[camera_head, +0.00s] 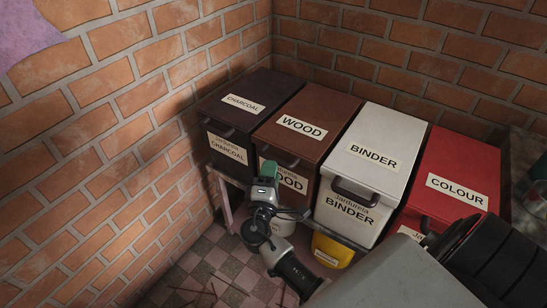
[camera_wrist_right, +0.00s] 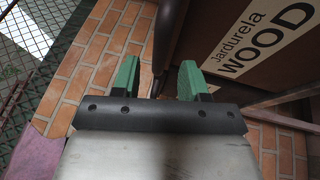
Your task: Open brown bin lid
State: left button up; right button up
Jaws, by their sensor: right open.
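The brown bin labelled WOOD (camera_head: 300,125) stands between the dark CHARCOAL bin and the white BINDER bin, with its lid shut. Its dark handle (camera_head: 279,155) is at the front edge of the lid. My right gripper (camera_head: 268,168), with green fingers, is just in front of this handle and hides part of the front label. In the right wrist view the fingers (camera_wrist_right: 158,78) are apart. A dark brown bar, likely the handle (camera_wrist_right: 166,38), shows between them in the picture; I cannot tell if it touches them. My left gripper is not in view.
The CHARCOAL bin (camera_head: 245,98), BINDER bin (camera_head: 374,140) and red COLOUR bin (camera_head: 459,172) stand in the same row against brick walls (camera_head: 120,90). A yellow container (camera_head: 332,250) is below the BINDER bin. Tiled floor (camera_head: 215,265) shows at the lower left.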

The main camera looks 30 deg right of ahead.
aim_at(273, 157)
jog(key=shift+x, duration=2.25)
jog(key=shift+c, duration=0.2)
grip_shut()
jog(key=shift+p, duration=0.3)
